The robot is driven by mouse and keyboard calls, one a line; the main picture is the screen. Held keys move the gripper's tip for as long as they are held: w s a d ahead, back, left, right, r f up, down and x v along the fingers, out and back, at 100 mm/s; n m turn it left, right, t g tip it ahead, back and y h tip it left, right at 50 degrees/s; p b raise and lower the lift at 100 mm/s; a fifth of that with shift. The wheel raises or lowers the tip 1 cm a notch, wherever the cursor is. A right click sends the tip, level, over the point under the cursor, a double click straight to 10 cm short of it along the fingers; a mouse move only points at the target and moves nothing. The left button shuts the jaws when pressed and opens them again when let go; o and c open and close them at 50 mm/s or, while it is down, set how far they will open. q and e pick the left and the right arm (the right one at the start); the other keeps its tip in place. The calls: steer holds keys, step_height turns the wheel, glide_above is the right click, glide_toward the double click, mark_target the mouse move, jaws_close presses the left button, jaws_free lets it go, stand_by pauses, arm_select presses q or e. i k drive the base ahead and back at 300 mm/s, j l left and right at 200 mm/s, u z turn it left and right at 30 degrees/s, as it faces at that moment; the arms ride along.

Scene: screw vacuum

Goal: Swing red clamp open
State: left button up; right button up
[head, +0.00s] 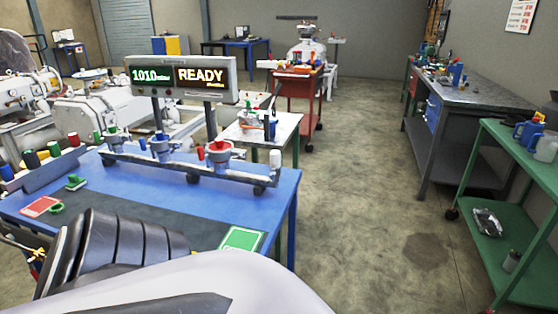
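The red clamp (218,147) sits around the rightmost port of a grey pipe manifold (180,170) on the blue table. A small red handle shows at its left side. The clamp is too small to tell whether it is closed or open. A blue clamp (160,146) sits on the middle port and a green clamp (113,135) on the left port. Neither gripper's fingers can be made out; a large dark and pale part of my own body fills the bottom left and hides the near part of the table.
The blue table (285,195) carries a display (182,77) reading 1010 and READY behind the manifold. A red card (40,207) and a green card (242,239) lie on it. A green cart (500,240) stands at the right. The floor between is clear.

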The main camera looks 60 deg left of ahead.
mark_target(224, 155)
steer(key=i+l+u, duration=0.2)
steer(key=i, duration=0.3)
steer(key=i+l+u, duration=0.25)
steer(key=i, duration=0.25)
steer(key=i+u, duration=0.15)
steer(key=u, duration=0.2)
steer(key=i+u, duration=0.2)
steer(key=u, duration=0.2)
steer(key=i+l+u, duration=0.1)
steer(key=u, duration=0.25)
steer(key=i+u, duration=0.15)
steer(key=u, duration=0.25)
steer(key=i+l+u, duration=0.15)
steer(key=u, duration=0.25)
steer(key=i+l+u, duration=0.15)
steer(key=u, duration=0.25)
steer(key=i+l+u, duration=0.1)
steer(key=l+u, duration=0.3)
steer(key=i+l+u, duration=0.1)
steer(key=u, duration=0.35)
